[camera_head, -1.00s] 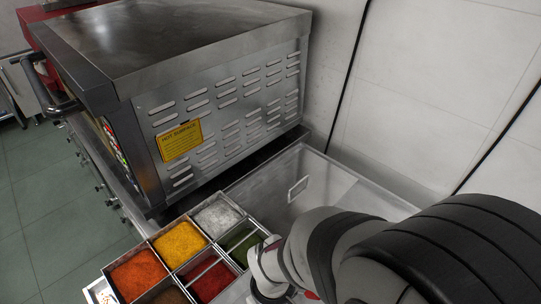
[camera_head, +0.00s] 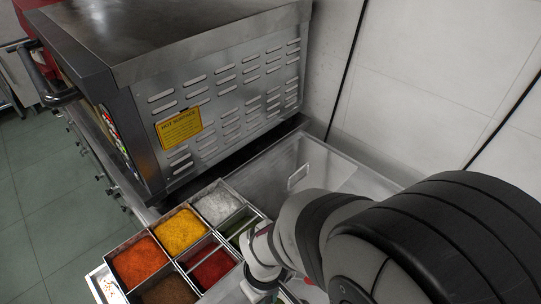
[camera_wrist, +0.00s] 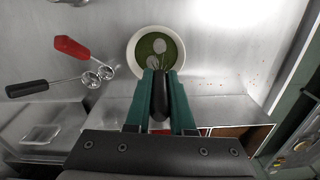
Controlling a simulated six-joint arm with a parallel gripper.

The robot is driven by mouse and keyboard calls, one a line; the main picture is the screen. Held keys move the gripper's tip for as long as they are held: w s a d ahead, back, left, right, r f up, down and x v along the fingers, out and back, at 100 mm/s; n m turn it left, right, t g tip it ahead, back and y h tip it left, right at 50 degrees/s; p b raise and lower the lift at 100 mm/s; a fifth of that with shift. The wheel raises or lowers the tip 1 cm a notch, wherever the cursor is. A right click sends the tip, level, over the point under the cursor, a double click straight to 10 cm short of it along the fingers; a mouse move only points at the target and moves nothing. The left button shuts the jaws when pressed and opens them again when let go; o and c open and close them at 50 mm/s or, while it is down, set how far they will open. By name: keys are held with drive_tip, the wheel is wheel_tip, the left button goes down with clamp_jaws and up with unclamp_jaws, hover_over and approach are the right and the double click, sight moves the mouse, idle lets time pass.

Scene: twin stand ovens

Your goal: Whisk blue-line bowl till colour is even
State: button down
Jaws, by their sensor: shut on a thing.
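My gripper (camera_wrist: 160,74) is shut on the black handle (camera_wrist: 160,97) of a utensil that reaches into a bowl. The bowl (camera_wrist: 133,42) has a pale rim and stands in front of the fingertips in the wrist view. It holds dark green contents (camera_wrist: 174,44). Pale rounded shapes show inside the bowl; I cannot tell whether they are the whisk's head or unmixed patches. No blue line can be made out on the bowl. In the head view my arm hides the bowl and the jaws.
A red-handled utensil (camera_wrist: 72,47) and another black-handled one (camera_wrist: 28,88) lie left of the bowl. In the head view, a steel oven (camera_head: 225,100) with a yellow warning label stands behind several trays of coloured powder, including orange (camera_head: 139,262) and yellow (camera_head: 180,231).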

wheel_tip(320, 180, up, 8)
drive_tip(key=s+d, duration=0.1)
drive_tip(key=shift+d, duration=0.25)
idle(0.4)
drive_tip(key=shift+s, duration=0.1)
